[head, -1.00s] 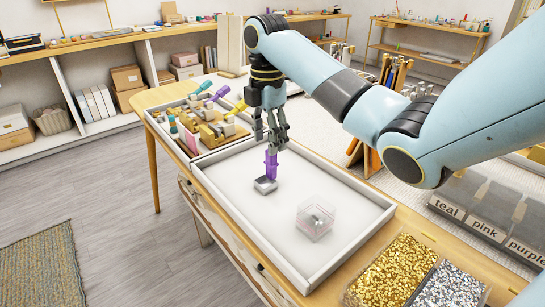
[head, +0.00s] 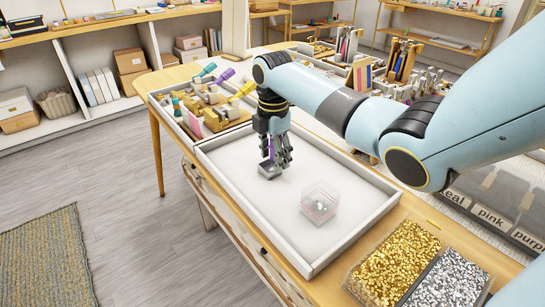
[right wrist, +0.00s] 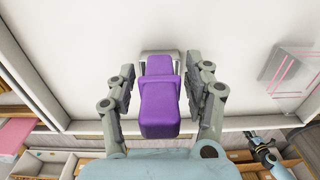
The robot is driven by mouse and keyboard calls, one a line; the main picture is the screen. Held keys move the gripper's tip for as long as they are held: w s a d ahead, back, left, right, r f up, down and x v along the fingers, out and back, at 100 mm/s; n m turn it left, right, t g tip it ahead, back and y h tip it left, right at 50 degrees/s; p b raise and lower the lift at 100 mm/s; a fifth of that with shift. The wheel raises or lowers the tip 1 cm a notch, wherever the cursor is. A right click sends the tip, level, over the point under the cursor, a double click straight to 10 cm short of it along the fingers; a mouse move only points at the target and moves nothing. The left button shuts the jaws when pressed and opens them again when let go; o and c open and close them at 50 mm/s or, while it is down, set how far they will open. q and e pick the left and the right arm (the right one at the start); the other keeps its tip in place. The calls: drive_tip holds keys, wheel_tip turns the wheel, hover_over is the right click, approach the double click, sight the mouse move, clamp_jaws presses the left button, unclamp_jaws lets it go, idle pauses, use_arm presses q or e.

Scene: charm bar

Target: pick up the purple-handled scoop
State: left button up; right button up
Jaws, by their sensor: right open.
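The purple-handled scoop (right wrist: 159,98) is in the white tray, with its purple handle pointing up toward the right wrist camera. Its grey metal head (head: 268,170) shows at the tray floor in the head view. My right gripper (head: 274,158) is lowered over the scoop, and its fingers hide most of the handle there. In the right wrist view the open fingers (right wrist: 160,92) stand on both sides of the handle, with a gap on each side.
A clear box (head: 319,203) stands in the white tray (head: 325,262), right of the scoop. A tray of several tools (head: 205,110) adjoins at the left. Bins of gold (head: 398,262) and silver pieces (head: 450,283) lie at the front right. The tray's front area is clear.

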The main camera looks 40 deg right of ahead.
clamp_jaws()
drive_tip(key=shift+r, duration=0.15)
drive_tip(key=r, duration=0.4)
drive_tip(key=shift+s+d+r, duration=0.1)
drive_tip(key=shift+d+r, duration=0.05)
drive_tip(key=shift+d, duration=0.1)
drive_tip(key=s+d+r, duration=0.6)
drive_tip(key=s+d, duration=0.1)
drive_tip(key=d, duration=0.1)
drive_tip(key=shift+d+r, duration=0.2)
drive_tip(key=shift+r, duration=0.05)
drive_tip(key=shift+s, duration=0.1)
